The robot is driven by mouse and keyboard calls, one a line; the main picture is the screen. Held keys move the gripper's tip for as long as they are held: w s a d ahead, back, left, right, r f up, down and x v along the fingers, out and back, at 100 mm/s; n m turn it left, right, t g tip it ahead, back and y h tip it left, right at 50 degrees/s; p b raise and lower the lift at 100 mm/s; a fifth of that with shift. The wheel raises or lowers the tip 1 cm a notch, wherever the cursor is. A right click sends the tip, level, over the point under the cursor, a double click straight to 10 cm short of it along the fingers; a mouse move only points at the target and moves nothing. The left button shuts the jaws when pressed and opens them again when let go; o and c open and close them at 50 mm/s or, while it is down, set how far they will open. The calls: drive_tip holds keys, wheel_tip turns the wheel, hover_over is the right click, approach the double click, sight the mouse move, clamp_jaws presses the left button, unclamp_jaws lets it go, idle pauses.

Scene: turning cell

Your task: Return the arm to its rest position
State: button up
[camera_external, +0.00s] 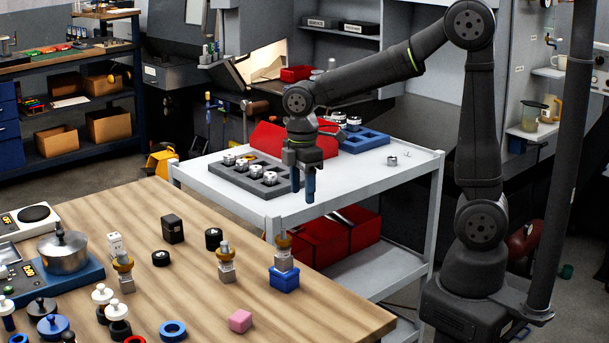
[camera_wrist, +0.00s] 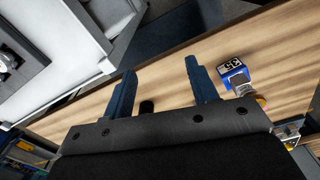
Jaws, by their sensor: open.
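My gripper (camera_external: 303,187) hangs pointing down from my bent arm, above the near edge of the white cart (camera_external: 405,180). Its two blue fingers are apart with nothing between them. In the wrist view my gripper (camera_wrist: 160,88) is also open and empty, over the wooden table edge and the gap beside the cart. My arm rises from its base at the right and reaches left over the cart.
The wooden table (camera_external: 200,205) holds a blue block (camera_external: 284,279) with a metal and brass piece on it, a pink block (camera_external: 240,320) and several weights. On the cart stand a grey tray (camera_external: 225,181), a blue tray (camera_external: 368,139) and a red bin (camera_external: 265,139). A dark pole (camera_external: 573,150) stands right of my arm.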

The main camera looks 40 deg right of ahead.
drive_tip(key=a+f, duration=0.2)
drive_tip(key=a, duration=0.1)
drive_tip(key=a+f, duration=0.5)
drive_tip(key=a, duration=0.2)
drive_tip(key=shift+s+f, duration=0.35)
drive_tip(key=shift+a+f, duration=0.2)
drive_tip(key=shift+f, duration=0.3)
drive_tip(key=shift+a+f, duration=0.15)
drive_tip(key=shift+f, duration=1)
drive_tip(key=shift+o, duration=0.2)
